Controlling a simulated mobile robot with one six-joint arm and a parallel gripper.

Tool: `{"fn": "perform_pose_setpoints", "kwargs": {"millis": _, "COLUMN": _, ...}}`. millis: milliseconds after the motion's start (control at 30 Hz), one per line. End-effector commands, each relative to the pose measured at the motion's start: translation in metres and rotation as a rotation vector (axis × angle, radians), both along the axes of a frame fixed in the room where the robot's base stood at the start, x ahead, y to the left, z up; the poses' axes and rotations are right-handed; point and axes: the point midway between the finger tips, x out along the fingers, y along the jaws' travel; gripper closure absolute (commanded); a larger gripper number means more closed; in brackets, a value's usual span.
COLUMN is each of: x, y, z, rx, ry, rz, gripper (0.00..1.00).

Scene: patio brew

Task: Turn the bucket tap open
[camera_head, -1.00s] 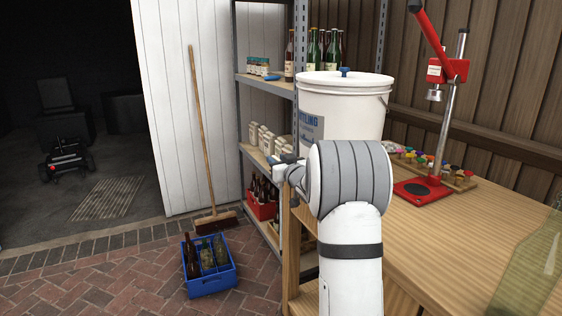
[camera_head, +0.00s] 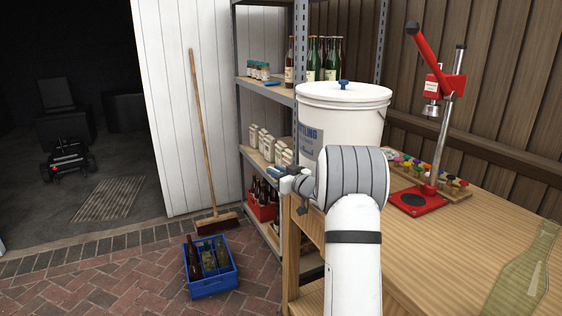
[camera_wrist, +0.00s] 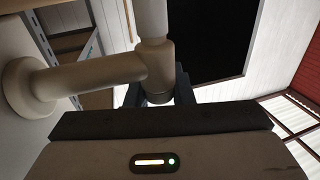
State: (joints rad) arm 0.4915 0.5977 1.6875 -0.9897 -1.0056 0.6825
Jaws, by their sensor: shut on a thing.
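The white bucket (camera_head: 345,115) with a lid and blue label stands on the wooden bench. In the wrist view, the cream tap (camera_wrist: 100,76) sticks out from the bucket wall at left, from a round flange, to an upright body. My gripper (camera_wrist: 158,98) is at the lower end of that body, its dark fingers shut on the tap handle. The handle is mostly hidden between the fingers, so its angle cannot be told. In the head view, my gripper (camera_head: 290,183) is left of the bucket's lower part, and my arm hides the tap.
A red bench capper (camera_head: 418,200) and a rack of coloured caps (camera_head: 440,178) stand at right on the bench (camera_head: 445,250). A green bottle (camera_head: 525,270) is at the near right. Shelves (camera_head: 265,90) stand behind at left. A blue crate (camera_head: 211,284) with bottles and a broom (camera_head: 203,140) are on the left.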

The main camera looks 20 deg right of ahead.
Motion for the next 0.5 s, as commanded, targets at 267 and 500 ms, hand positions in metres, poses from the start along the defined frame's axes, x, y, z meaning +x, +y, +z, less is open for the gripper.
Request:
{"fn": "perform_pose_setpoints", "kwargs": {"millis": 267, "x": -0.0006, "y": 0.0018, "z": 0.0039, "rx": 0.001, "ry": -0.003, "rz": 0.131, "gripper": 1.00}}
{"fn": "perform_pose_setpoints", "kwargs": {"millis": 500, "x": -0.0010, "y": 0.0027, "z": 0.0020, "rx": 0.000, "ry": -0.003, "rz": 0.140, "gripper": 1.00}}
